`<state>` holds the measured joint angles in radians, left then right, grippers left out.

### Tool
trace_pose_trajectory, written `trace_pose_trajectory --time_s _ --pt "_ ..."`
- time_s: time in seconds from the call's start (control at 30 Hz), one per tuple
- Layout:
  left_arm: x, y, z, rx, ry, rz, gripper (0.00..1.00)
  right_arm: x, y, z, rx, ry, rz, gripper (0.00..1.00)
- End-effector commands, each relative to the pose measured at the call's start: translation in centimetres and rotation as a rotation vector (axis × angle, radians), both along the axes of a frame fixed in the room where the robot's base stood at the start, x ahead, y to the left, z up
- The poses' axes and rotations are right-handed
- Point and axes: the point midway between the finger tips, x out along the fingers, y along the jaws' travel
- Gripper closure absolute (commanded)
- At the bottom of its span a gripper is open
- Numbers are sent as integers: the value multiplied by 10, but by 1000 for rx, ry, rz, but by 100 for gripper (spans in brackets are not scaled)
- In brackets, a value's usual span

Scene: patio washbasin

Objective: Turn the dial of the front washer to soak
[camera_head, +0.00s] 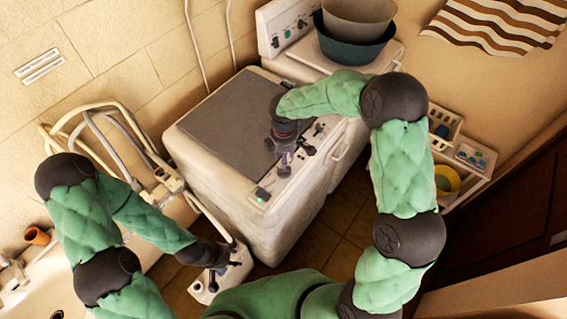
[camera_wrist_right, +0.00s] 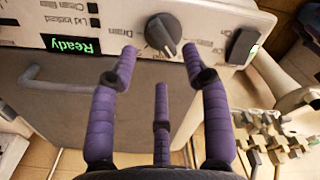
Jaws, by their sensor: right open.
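The front washer (camera_head: 305,190) is white with a grey lid and a control panel along its front edge. In the right wrist view its panel (camera_wrist_right: 210,15) appears upside down, with a lit green "Ready" display (camera_wrist_right: 71,44). The grey dial (camera_wrist_right: 163,33) has a raised ridge and a "Drain" label to its left. My right gripper (camera_wrist_right: 160,60) is open and empty, two purple fingertips beside the dial's near side and the third below; contact cannot be told. In the head view my right gripper (camera_head: 283,160) is over the panel. My left gripper (camera_head: 214,280) is low at the left, its fingers unclear.
A second white washer (camera_head: 282,66) stands behind, with stacked basins (camera_head: 355,50) on it. A shelf unit (camera_head: 468,160) with baskets is at the right. Hoses (camera_head: 95,110) and a white container (camera_head: 232,275) are at the left. Tiled floor (camera_head: 335,235) shows before the washer.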

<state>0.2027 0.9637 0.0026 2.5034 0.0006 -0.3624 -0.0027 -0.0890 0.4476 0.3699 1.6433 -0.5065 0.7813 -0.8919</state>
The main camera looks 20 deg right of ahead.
Motion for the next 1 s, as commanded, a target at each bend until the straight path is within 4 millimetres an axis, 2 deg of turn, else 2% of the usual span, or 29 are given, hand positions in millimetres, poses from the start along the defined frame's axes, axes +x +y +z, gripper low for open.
trace_pose_trajectory --time_s 0.1,0.3,0.5,0.73,0.9,1.0 --pt "0 0 1 0 -1 0 60 0 0 -21 0 2 -1 52" --pt "0 0 1 0 0 0 60 0 0 -44 0 1 -1 52" --pt "0 0 1 0 0 0 60 0 0 -52 1 0 -2 52" --pt "0 0 1 0 0 0 60 0 0 -52 1 -1 -2 52" --pt "0 0 1 0 0 0 60 0 0 -52 1 -1 -1 100" --pt "0 0 1 0 0 0 60 0 0 -52 1 -1 -1 100"
